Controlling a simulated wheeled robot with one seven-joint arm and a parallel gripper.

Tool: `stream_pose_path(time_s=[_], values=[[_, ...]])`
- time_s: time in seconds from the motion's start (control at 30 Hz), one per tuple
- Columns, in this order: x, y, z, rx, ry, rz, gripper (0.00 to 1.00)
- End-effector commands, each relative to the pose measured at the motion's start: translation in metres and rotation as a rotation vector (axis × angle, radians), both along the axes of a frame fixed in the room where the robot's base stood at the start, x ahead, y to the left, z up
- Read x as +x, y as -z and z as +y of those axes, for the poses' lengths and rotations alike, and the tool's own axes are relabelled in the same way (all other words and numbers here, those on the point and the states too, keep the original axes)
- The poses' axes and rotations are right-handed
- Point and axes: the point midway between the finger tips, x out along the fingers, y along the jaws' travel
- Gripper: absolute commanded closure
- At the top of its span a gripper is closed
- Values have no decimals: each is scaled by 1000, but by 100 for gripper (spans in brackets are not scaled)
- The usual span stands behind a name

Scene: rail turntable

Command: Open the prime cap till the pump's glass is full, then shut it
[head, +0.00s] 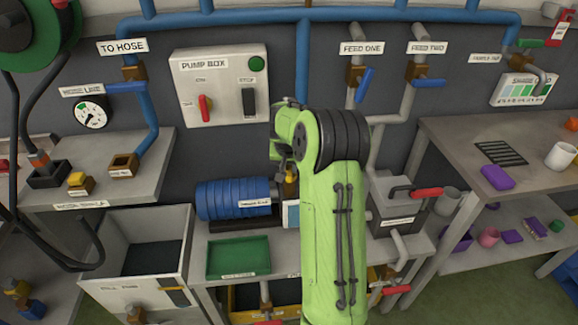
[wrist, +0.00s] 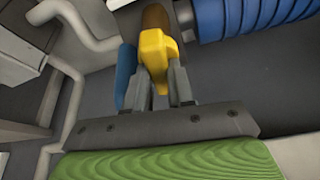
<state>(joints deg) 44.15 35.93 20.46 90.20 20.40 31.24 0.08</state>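The yellow prime cap (wrist: 157,48) sits on a brown fitting near the ribbed blue pump (wrist: 245,18) in the wrist view. My gripper (wrist: 161,82) has its two grey fingers close together on either side of the cap's narrow part, and looks shut on it. In the head view a bit of the yellow cap (head: 291,175) shows beside my green arm, which hides most of the gripper. The blue pump (head: 232,198) lies on the bench. A pale and blue panel (head: 291,216) at its right end may be the glass; my arm partly covers it and its level is unclear.
The pump box (head: 220,85) with a red switch hangs on the wall behind. A green tray (head: 238,257) is in front of the pump. Blue-handled feed valves (head: 365,85) are above right. A red-handled lever (head: 426,193) stands right of my arm.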

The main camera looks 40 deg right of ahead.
Motion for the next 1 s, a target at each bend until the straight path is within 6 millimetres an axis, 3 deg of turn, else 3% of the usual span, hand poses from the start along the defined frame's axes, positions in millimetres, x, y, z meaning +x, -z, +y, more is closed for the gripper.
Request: stream_pose_path(time_s=[0.47, 1.0], values=[[0, 1, 2, 4, 65, 6, 100], [2, 1, 4, 4, 517, 8, 100]])
